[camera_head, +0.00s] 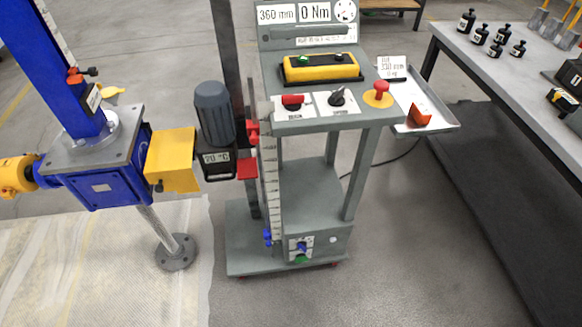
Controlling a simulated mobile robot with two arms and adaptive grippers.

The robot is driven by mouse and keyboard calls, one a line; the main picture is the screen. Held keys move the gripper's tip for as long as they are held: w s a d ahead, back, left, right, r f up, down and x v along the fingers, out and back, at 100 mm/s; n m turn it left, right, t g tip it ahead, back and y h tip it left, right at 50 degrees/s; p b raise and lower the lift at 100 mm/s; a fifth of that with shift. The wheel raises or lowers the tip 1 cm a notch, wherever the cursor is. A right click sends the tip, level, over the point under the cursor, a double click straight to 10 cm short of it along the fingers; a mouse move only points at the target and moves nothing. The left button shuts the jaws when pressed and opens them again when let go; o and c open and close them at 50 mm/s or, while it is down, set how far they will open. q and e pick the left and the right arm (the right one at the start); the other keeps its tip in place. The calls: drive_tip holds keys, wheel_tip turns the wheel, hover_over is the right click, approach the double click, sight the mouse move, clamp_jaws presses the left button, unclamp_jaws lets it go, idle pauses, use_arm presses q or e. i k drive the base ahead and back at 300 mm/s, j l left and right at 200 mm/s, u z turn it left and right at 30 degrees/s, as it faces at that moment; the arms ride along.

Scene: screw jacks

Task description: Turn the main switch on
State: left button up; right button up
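A grey control console (325,120) stands in the middle. On its sloped panel sit a red switch (293,101) on a white plate with a label too small to read, a black rotary knob (338,97) on a second white plate, and a red mushroom button (381,88) on a yellow base. A blue knob (301,246) on a small plate sits low on the console's front, with a green part (302,259) below it. I cannot tell for sure which is the main switch, or its position. Neither of my grippers is in view.
A blue screw jack (110,180) with a yellow coupling (172,160) and dark motor (214,115) stands left of the console. A side tray (440,124) holds an orange-red piece (419,114). A workbench (480,75) with black weights is at right. The floor in front is clear.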

sight(291, 103)
drive_tip(key=i+l+z, duration=0.15)
drive_tip(key=z, duration=0.2)
drive_tip(key=i+l+z, duration=0.2)
drive_tip(key=z, duration=0.2)
drive_tip(key=l, duration=0.1)
